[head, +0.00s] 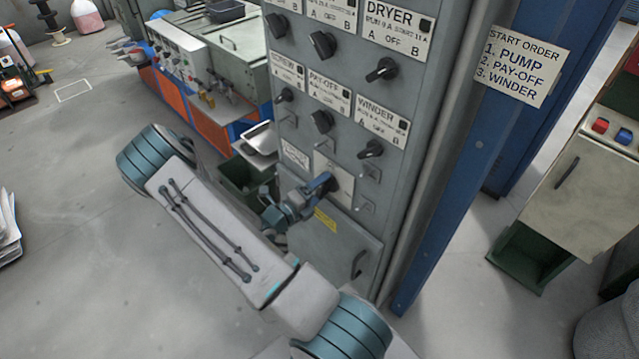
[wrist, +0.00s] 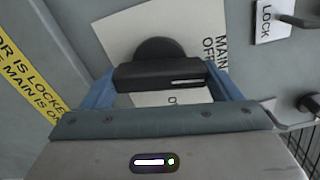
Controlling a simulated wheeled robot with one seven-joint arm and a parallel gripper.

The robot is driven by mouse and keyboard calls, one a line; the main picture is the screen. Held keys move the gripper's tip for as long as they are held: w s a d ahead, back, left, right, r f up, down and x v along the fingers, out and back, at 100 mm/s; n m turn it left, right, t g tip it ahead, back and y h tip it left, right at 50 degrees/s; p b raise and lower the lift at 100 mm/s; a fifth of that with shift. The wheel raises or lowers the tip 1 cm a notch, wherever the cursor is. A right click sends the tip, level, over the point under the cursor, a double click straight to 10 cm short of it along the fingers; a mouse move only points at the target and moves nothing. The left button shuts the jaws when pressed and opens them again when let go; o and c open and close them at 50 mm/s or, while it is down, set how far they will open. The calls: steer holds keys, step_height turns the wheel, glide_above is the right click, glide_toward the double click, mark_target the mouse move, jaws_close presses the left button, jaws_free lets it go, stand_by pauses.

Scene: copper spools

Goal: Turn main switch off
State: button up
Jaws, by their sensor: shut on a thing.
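The main switch is a black rotary knob with a bar handle (wrist: 160,75) on a white plate (wrist: 120,40) in the wrist view. Part of the plate's lettering reads "MAIN" and "OF". My gripper (wrist: 158,82) is shut on the bar, with one blue finger at each end of it. In the head view my gripper (head: 325,183) is at the switch plate (head: 341,186) on the lower part of the grey cabinet (head: 400,170). My gripper hides most of the switch there. The bar lies roughly level across the wrist view, with a short white mark near its right end.
Several labelled black knobs, including the winder knob (head: 371,149), sit above on the cabinet. A lock label (wrist: 268,18) is right of the switch. A yellow warning strip (wrist: 25,70) is at left. A blue post (head: 455,150) stands right of the cabinet.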

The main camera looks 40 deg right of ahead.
steer(key=shift+n+p, duration=0.6)
steer(key=shift+n, duration=0.6)
steer(key=o, duration=0.9)
steer(key=shift+c, duration=0.2)
steer(key=shift+a, duration=0.15)
steer(key=s+a+b, duration=0.1)
steer(key=a+b, duration=0.2)
steer(key=a, duration=1)
steer(key=shift+a, duration=0.3)
